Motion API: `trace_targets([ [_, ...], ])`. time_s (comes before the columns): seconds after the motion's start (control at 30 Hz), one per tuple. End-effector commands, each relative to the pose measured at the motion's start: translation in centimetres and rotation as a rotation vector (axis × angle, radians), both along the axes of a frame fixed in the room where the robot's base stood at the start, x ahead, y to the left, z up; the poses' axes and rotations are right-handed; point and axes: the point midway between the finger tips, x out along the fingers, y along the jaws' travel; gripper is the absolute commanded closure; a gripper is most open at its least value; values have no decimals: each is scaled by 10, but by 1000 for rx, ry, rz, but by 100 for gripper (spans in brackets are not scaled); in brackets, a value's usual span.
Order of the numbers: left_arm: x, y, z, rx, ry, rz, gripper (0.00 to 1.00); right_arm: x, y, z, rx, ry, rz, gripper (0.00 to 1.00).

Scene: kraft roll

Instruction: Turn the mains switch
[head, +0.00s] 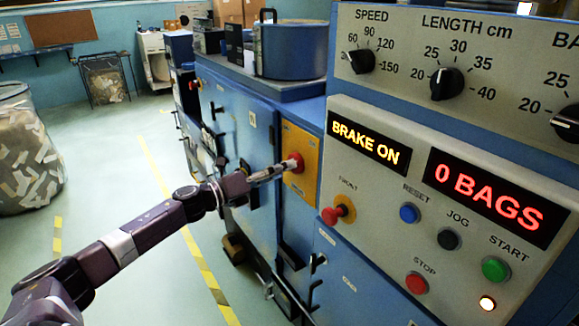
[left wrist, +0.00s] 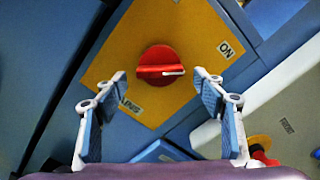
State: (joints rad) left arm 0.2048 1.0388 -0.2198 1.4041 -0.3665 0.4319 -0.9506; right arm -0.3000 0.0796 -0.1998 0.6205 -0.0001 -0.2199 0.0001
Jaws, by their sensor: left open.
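The mains switch (head: 297,161) is a red rotary knob on a yellow plate (head: 301,180) on the blue machine's side. In the left wrist view the knob (left wrist: 160,66) shows a raised red bar with a white mark pointing right. An ON label (left wrist: 226,49) sits to the upper right of the knob, and a partly hidden label (left wrist: 130,107) sits at lower left. My left gripper (head: 277,171) is close in front of the switch. In the wrist view its fingers (left wrist: 163,84) are open, one on each side of the knob's lower part, with nothing held. My right gripper is out of view.
The control panel (head: 411,181) right of the switch carries a red front knob (head: 331,216), several buttons, and displays reading BRAKE ON and 0 BAGS. A clear bin of paper scraps (head: 25,150) stands at far left. The floor between is clear.

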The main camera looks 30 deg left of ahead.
Motion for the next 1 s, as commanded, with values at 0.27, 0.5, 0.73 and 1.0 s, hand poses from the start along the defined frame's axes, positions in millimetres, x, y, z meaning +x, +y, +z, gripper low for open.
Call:
trace_targets([
  [0.27, 23, -9, 1, -3, -1, 1, 36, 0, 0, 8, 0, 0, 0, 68],
  [0.5, 28, -12, 0, -1, 1, -1, 36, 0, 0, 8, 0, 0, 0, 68],
  [0.73, 28, -11, 0, -1, 0, 0, 41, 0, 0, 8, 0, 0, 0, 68],
  [1.0, 27, -11, 0, -1, 1, 1, 70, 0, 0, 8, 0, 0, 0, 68],
])
